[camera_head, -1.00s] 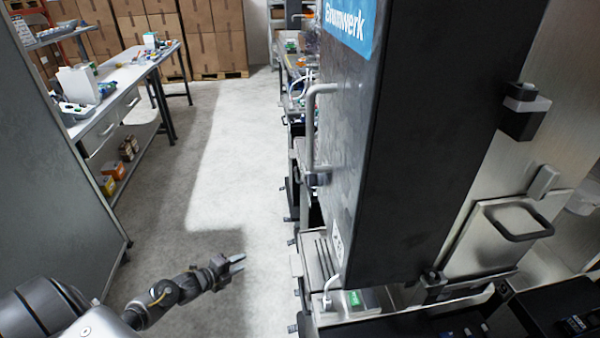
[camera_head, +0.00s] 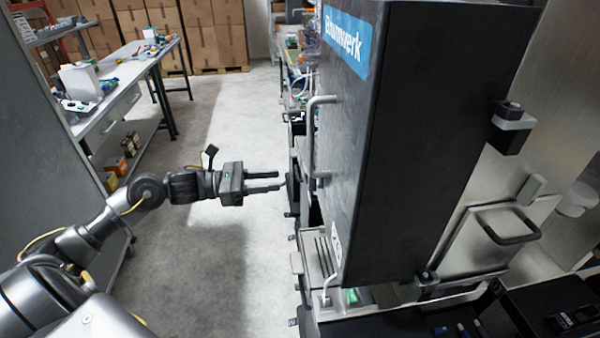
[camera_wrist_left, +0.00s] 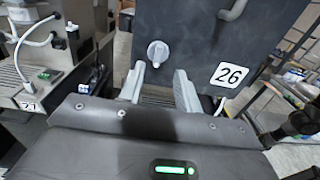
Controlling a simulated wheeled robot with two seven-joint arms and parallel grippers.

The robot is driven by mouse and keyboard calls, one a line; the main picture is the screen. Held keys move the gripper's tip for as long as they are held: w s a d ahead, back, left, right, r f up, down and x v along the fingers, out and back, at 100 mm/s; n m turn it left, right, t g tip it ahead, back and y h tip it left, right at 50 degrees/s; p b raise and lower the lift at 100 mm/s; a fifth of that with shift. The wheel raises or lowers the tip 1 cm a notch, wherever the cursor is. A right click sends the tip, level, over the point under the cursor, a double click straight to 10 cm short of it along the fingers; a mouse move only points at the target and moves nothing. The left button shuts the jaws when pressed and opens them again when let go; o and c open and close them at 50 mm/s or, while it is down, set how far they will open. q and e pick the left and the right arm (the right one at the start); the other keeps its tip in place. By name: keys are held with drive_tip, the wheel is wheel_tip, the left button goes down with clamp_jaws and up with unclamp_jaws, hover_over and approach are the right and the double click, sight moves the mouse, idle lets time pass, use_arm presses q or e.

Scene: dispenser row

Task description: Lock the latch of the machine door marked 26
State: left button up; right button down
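The dark machine door (camera_head: 350,130) stands at the right of the head view, with a grey bar handle (camera_head: 313,140). Its "26" label (camera_wrist_left: 229,74) shows in the left wrist view, and on its lower edge in the head view. A round light-grey latch knob (camera_wrist_left: 158,52) sits left of that label in the left wrist view; I cannot make it out clearly in the head view. My left gripper (camera_head: 281,181) is open and empty, pointing at the door's face. In the wrist view its fingers (camera_wrist_left: 159,76) lie either side of the knob's line, apart from it. My right gripper is not in view.
A neighbouring machine marked 27 (camera_wrist_left: 29,105) stands left in the wrist view. A work table (camera_head: 120,92) with clutter is at the far left, and cardboard boxes (camera_head: 215,45) are stacked behind. The floor aisle (camera_head: 225,115) is clear.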

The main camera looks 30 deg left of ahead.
sight(314, 180)
use_arm(q)
drive_tip(key=p+x, duration=0.3)
drive_tip(key=x, duration=0.5)
drive_tip(key=shift+p, duration=0.4)
drive_tip(key=shift+a, duration=0.1)
clamp_jaws()
